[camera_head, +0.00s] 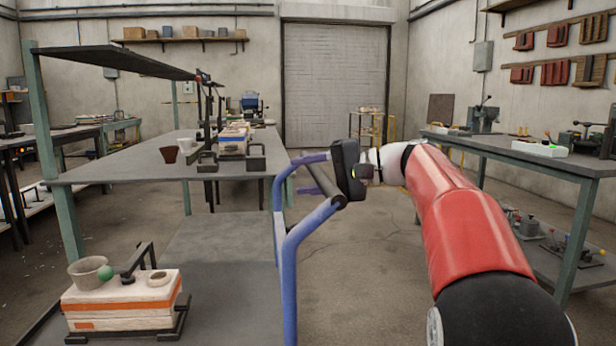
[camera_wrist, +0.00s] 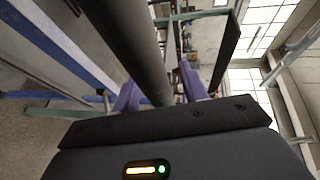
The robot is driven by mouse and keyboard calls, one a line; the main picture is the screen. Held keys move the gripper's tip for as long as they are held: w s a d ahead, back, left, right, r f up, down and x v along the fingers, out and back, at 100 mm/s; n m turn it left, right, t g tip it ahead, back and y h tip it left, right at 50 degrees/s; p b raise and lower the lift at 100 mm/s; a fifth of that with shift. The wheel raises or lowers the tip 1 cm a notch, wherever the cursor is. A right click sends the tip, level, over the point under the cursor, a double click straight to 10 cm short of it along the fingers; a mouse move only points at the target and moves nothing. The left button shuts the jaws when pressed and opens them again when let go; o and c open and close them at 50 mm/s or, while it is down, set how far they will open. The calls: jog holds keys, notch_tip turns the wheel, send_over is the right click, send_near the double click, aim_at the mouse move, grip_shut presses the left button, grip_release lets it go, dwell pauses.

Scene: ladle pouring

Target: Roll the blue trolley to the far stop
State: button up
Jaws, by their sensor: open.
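The blue trolley shows as a bent blue tube frame (camera_head: 289,265) with a dark handle bar (camera_head: 326,183) across its top, in the middle of the head view. My gripper (camera_head: 322,172) is at that bar, with my red arm reaching in from the right. In the wrist view, the dark bar (camera_wrist: 127,35) runs between the two purple fingers of my gripper (camera_wrist: 158,85). The jaws are open, with a finger on each side of the bar. I cannot tell whether either finger touches it. The trolley's wheels are out of view. I cannot make out the far stop.
A long workbench (camera_head: 120,165) stands left of the frame. A layered mould (camera_head: 122,305) with a grey cup (camera_head: 90,272) sits low at front left. Another bench (camera_head: 520,152) is at right. Clear floor (camera_head: 375,240) leads towards a shutter door (camera_head: 335,90).

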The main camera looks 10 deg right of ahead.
grip_shut()
dwell(0.3)
jog(key=shift+a, duration=0.1)
